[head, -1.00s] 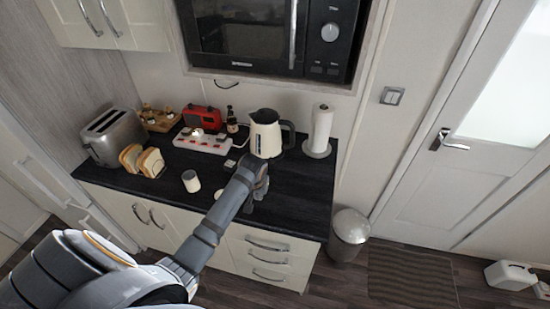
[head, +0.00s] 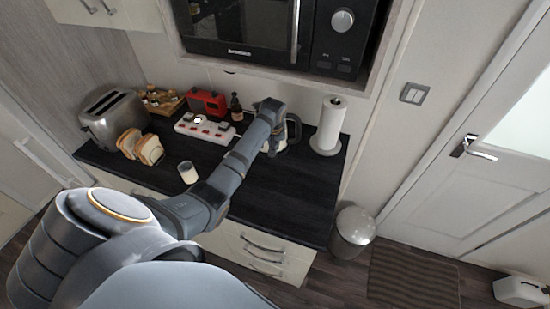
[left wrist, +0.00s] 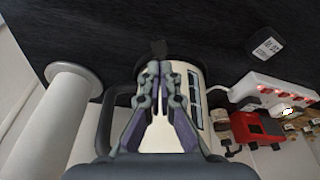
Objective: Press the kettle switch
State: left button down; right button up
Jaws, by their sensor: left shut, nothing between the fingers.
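The kettle (head: 290,137) stands at the back of the dark counter, largely hidden behind my left arm in the head view. In the left wrist view its cream body (left wrist: 158,133) shows between and behind the fingers, with a gauge window on the right and the dark handle (left wrist: 104,122) on the left. My left gripper (left wrist: 163,66) is shut and empty, right in front of the kettle. A small dark tab (left wrist: 158,47) shows just beyond the fingertips; it may be the switch. I cannot tell whether the fingers touch it. My right gripper is out of view.
A paper towel roll (head: 329,126) stands close to the right of the kettle. The front right counter is clear.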

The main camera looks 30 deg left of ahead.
pick_arm(q)
send_over(275, 159)
jog(key=s, duration=0.1)
jog(key=s+d+x, duration=0.1)
jog(key=x, duration=0.3)
jog(key=shift+b+x, duration=1.2)
jog(key=shift+x, duration=0.05)
jog(key=shift+f+b, duration=0.35)
jog(key=shift+b, duration=0.1)
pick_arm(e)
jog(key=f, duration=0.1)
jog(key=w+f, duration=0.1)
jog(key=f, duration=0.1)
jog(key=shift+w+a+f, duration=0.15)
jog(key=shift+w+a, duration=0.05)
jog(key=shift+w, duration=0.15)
pick_arm(q)
jog(key=shift+r, duration=0.1)
